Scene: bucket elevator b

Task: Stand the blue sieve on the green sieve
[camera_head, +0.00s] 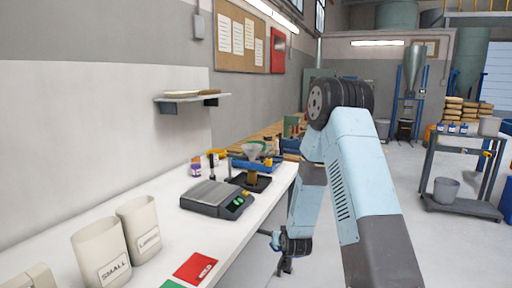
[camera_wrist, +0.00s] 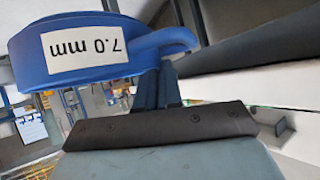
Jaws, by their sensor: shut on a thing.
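The blue sieve (camera_wrist: 85,48) fills the upper left of the wrist view, with a white "7.0 mm" label upside down in that picture. My gripper (camera_wrist: 165,68) is shut on its looped side handle. I cannot identify the green sieve in either view; a small green object (camera_head: 291,125) stands far back along the bench, too small to tell.
The white bench (camera_head: 232,238) carries a scale (camera_head: 217,199), a funnel stand (camera_head: 252,168), two beige beakers, one a "SMALL" beaker (camera_head: 100,252), and a red card (camera_head: 195,269). A grey cart (camera_head: 463,165) stands at right. The floor between has free room.

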